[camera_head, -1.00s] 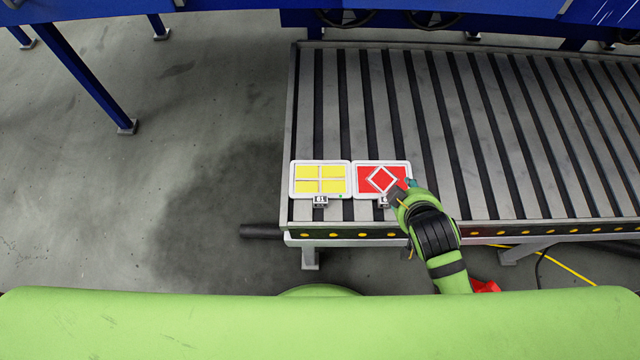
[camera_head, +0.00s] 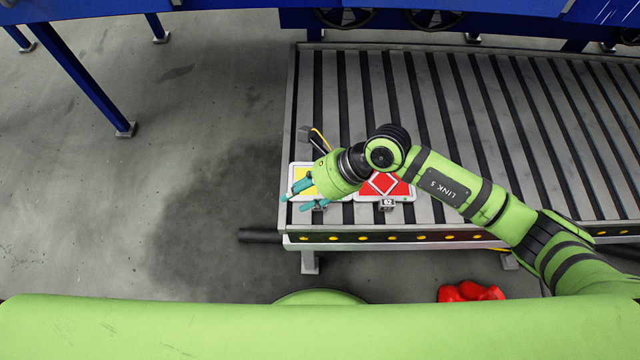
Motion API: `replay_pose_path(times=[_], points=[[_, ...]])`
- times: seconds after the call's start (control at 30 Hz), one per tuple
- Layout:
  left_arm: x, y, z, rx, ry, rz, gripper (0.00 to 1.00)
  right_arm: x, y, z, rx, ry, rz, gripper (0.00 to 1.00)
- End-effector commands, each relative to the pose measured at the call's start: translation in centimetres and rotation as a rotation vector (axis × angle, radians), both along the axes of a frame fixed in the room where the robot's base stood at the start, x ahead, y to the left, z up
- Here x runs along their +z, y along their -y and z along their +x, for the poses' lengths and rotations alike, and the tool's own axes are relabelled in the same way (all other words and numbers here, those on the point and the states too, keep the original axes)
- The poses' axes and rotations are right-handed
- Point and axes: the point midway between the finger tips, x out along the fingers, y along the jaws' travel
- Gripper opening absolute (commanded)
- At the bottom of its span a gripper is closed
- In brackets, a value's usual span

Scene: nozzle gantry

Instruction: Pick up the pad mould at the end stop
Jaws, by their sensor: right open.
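A white-rimmed pad mould with yellow panels (camera_head: 302,173) lies flat at the left end of the roller conveyor, against the end stop. My right gripper (camera_head: 293,203) is over it, with its two teal fingers apart and pointing to the lower left. The gripper hides most of the yellow mould, and I cannot tell whether the fingers touch it. A second white-rimmed mould, red with a white diamond (camera_head: 384,184), lies just to its right with a tag reading 02 (camera_head: 387,203). My right arm covers part of it. My left gripper is not in view.
The roller conveyor (camera_head: 480,130) is bare to the right of the moulds, apart from my arm above it. A blue frame (camera_head: 85,70) stands at the back left. A red object (camera_head: 470,291) lies below the conveyor's front edge. The floor at left is clear.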

Motion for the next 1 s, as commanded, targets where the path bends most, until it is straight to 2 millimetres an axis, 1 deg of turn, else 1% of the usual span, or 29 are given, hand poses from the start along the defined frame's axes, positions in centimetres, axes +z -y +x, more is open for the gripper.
replay_pose_path(times=[0.03, 0.1, 0.2, 0.23, 0.33, 0.47, 0.6, 0.73, 0.83, 1.0], points=[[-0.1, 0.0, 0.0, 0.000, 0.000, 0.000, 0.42, -1.4, 2.1, 0.7, 0.038, 0.042, -0.110, 0.42], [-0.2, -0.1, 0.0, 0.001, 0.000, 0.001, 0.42, -2.7, 4.4, 1.4, 0.077, 0.080, -0.230, 0.42], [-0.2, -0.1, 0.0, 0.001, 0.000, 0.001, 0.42, -3.8, 6.3, 2.0, 0.105, 0.106, -0.327, 0.42], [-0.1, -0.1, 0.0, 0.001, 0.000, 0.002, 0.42, -4.1, 6.5, 2.0, 0.108, 0.109, -0.342, 0.42], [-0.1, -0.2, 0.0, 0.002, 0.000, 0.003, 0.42, -5.1, 6.5, 2.1, 0.115, 0.111, -0.360, 0.42], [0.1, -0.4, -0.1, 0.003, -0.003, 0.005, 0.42, -6.4, 5.9, 2.1, 0.113, 0.109, -0.356, 0.42], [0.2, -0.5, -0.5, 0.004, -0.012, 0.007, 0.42, -8.3, 5.2, 2.3, 0.112, 0.107, -0.355, 0.42], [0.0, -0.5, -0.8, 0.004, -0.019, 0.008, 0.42, -9.9, 4.5, 2.4, 0.111, 0.109, -0.353, 0.42], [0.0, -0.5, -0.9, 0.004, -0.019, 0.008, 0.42, -10.4, 4.3, 2.4, 0.112, 0.111, -0.352, 0.42], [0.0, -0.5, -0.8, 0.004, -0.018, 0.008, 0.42, -10.4, 4.3, 2.4, 0.112, 0.111, -0.352, 0.42]])
